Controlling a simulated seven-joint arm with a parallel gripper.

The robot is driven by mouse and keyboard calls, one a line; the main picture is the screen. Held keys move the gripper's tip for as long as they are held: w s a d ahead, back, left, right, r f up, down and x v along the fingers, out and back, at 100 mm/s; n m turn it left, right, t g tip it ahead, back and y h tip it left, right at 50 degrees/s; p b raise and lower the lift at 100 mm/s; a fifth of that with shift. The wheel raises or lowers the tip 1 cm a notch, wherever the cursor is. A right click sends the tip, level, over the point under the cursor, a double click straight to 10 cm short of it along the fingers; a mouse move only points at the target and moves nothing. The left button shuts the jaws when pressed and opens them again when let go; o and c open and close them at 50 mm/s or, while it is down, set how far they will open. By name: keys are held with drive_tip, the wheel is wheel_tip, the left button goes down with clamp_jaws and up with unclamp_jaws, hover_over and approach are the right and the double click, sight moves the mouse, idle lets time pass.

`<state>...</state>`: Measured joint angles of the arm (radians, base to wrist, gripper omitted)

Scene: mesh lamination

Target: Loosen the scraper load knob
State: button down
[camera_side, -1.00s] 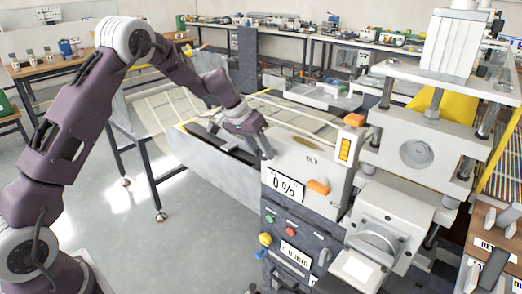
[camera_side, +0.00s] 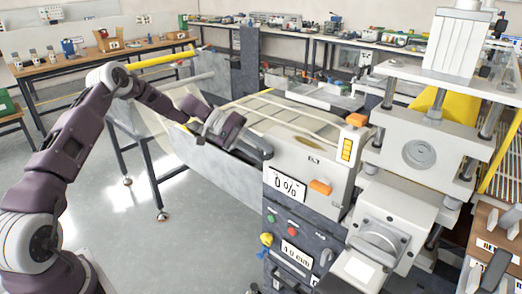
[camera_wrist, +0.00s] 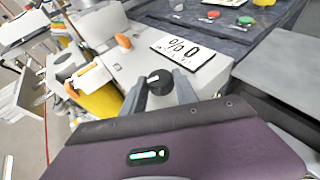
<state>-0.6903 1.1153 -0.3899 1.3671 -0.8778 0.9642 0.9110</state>
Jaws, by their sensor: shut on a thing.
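The scraper load knob (camera_wrist: 159,82) is a round black knob with a pale pointer mark. In the wrist view it sits on a light grey machine face, between the two dark fingers of my gripper (camera_wrist: 160,90). The fingers are closed around it, one on each side. In the side view my gripper (camera_side: 264,152) reaches the left side of the light grey machine housing (camera_side: 305,168). The knob is hidden there behind the gripper and housing.
An orange block (camera_side: 320,187) sits beside the sign. Red and green buttons (camera_side: 271,218) are below. The mesh table (camera_side: 255,115) and its grey side panel (camera_side: 205,168) lie close to my wrist. Open floor (camera_side: 160,245) is at the front left.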

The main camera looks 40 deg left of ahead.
drive_tip(key=shift+a+f+n+t+h, duration=0.15)
drive_tip(key=shift+n+h, duration=0.1)
drive_tip(key=shift+h, duration=0.6)
drive_tip(key=shift+d+f+n+t+h, duration=0.15)
drive_tip(key=shift+n+h, duration=0.1)
drive_tip(key=shift+h, duration=0.6)
drive_tip(key=shift+a, duration=0.1)
drive_tip(key=c, duration=0.9)
unclamp_jaws()
drive_tip(key=shift+c, duration=0.2)
drive_tip(key=v, duration=0.7)
